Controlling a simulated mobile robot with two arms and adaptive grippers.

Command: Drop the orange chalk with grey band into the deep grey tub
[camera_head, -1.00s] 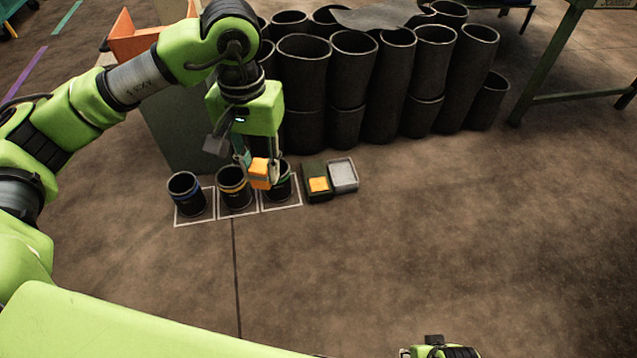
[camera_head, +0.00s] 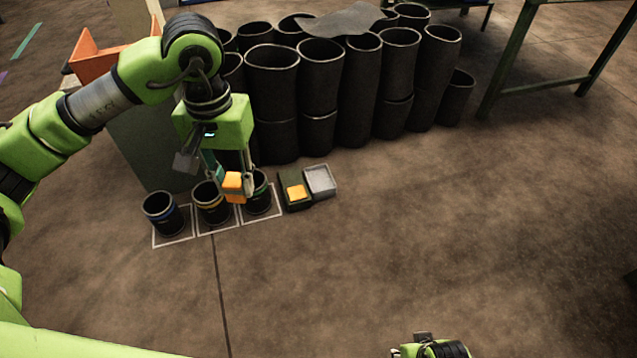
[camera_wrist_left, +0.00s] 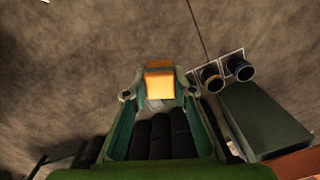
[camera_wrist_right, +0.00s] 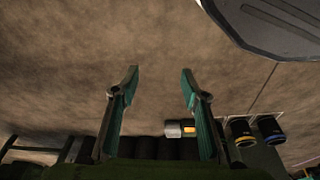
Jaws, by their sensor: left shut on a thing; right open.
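My left gripper (camera_head: 231,184) is shut on an orange block (camera_head: 233,188), held above the floor in front of the gap between two dark pots. The block also shows between the fingers in the left wrist view (camera_wrist_left: 159,84). I cannot make out a grey band on it. A shallow light grey tray (camera_head: 320,181) lies right of the pots. The dark pots have a blue band (camera_head: 162,213), a yellow band (camera_head: 208,209) and a green band (camera_head: 262,196); the last is partly hidden by my gripper. My right gripper (camera_wrist_right: 160,80) is open and empty, away from them.
A dark green tray (camera_head: 285,184) holding another orange block (camera_head: 296,192) adjoins the grey tray. Tall black rubber sleeves (camera_head: 320,90) stand behind. A grey box (camera_head: 150,150) stands behind the pots at left. The floor (camera_head: 430,230) at right is clear.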

